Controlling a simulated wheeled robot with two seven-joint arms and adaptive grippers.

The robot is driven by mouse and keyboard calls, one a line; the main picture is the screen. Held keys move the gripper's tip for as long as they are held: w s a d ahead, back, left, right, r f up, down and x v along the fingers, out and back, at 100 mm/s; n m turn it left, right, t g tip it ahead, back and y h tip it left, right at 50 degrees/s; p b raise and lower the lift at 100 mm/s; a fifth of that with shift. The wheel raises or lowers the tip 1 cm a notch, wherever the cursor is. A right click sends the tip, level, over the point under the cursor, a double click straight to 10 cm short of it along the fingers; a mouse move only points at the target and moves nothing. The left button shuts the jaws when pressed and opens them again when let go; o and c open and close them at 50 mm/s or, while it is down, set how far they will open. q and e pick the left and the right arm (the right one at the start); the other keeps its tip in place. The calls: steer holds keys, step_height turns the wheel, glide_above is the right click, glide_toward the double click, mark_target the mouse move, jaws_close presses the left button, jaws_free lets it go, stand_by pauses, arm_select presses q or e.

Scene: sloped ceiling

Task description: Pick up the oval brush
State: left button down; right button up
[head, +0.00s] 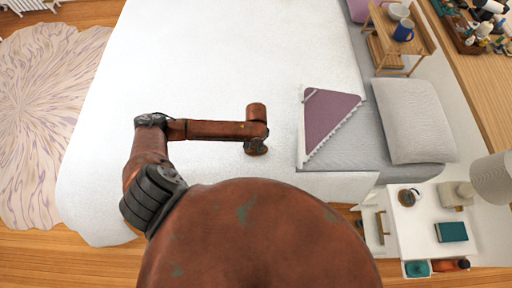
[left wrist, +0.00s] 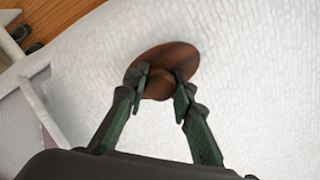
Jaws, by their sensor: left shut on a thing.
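The oval brush (left wrist: 172,55) shows in the left wrist view as a brown, smooth oval with a rounded knob on the side facing the camera. My left gripper (left wrist: 160,80) is shut on this knob, with one dark green finger on each side. White bed cover lies behind the brush; I cannot tell whether the brush touches it. In the head view, my left gripper (head: 256,148) is small and dark below the end of my rust-brown arm, over the white bed. The brush cannot be made out there. My right gripper is not in view.
The white bed (head: 215,80) is wide and mostly clear. A purple cloth (head: 328,118) and a grey pillow (head: 413,120) lie to the right. A white nightstand (head: 412,225) holds a coffee pot (head: 409,197) and a teal book (head: 451,231). A wooden tray table (head: 383,50) stands behind.

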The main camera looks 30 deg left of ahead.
arm_select(q)
steer(key=s+d+r+p, duration=0.2)
steer(key=s+d+r, duration=0.7)
steer(key=d+r, duration=0.1)
steer(key=shift+s+r, duration=0.3)
steer(key=shift+r, duration=0.5)
steer(key=shift+d, duration=0.1)
